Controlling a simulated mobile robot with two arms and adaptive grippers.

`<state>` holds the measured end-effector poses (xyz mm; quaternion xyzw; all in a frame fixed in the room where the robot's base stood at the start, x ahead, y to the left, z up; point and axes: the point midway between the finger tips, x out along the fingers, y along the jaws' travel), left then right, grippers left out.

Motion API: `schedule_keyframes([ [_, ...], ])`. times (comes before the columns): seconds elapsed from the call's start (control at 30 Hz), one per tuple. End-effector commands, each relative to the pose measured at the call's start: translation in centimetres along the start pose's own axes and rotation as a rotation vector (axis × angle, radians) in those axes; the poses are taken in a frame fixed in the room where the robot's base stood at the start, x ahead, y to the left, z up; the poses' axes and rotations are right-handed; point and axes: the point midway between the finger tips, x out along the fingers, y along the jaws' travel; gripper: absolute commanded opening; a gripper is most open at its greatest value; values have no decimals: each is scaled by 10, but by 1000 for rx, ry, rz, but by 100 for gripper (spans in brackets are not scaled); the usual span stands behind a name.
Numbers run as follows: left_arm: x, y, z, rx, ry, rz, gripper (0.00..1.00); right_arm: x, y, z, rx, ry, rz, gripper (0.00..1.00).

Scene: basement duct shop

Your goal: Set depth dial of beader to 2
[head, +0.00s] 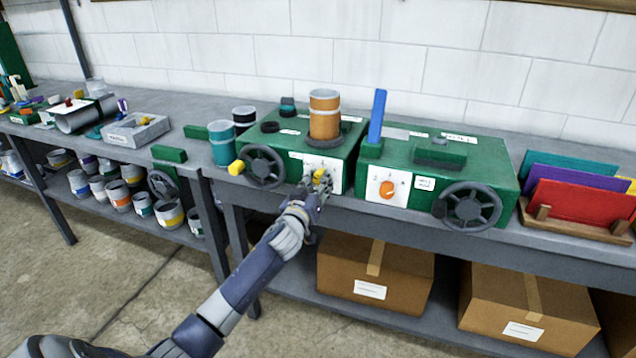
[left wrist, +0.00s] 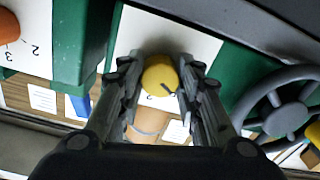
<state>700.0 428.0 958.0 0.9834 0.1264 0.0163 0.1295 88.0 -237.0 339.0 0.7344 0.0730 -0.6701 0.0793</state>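A yellow dial (head: 321,176) is on the white front plate of the left green machine (head: 290,152); the machine's name cannot be read. My left gripper (head: 318,186) is at this dial. In the left wrist view, the yellow dial (left wrist: 159,79) sits between the fingertips (left wrist: 161,70), which appear to touch it on both sides. A dark mark shows on the dial's lower right edge, and a small digit, seemingly a 2, is just below it; other digits are hidden by the fingers. An orange dial (head: 387,189) is on the right green machine (head: 440,175). My right gripper is not in view.
A black handwheel (head: 264,167) is left of the yellow dial, and another (head: 470,206) is on the right machine. An orange tin (head: 324,115) stands on the left machine. Cardboard boxes (head: 372,275) fill the lower shelf.

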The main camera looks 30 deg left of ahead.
Motion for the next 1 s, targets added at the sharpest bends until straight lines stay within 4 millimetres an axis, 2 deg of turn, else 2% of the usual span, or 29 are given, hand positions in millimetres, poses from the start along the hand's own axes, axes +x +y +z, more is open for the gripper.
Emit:
schedule_keyframes([
  [0.47,0,0,0,62,2,0,8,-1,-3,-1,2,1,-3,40],
  [0.67,0,0,-1,192,5,1,8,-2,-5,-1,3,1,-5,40],
  [1.0,0,-1,-1,508,11,2,8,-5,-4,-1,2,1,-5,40],
])
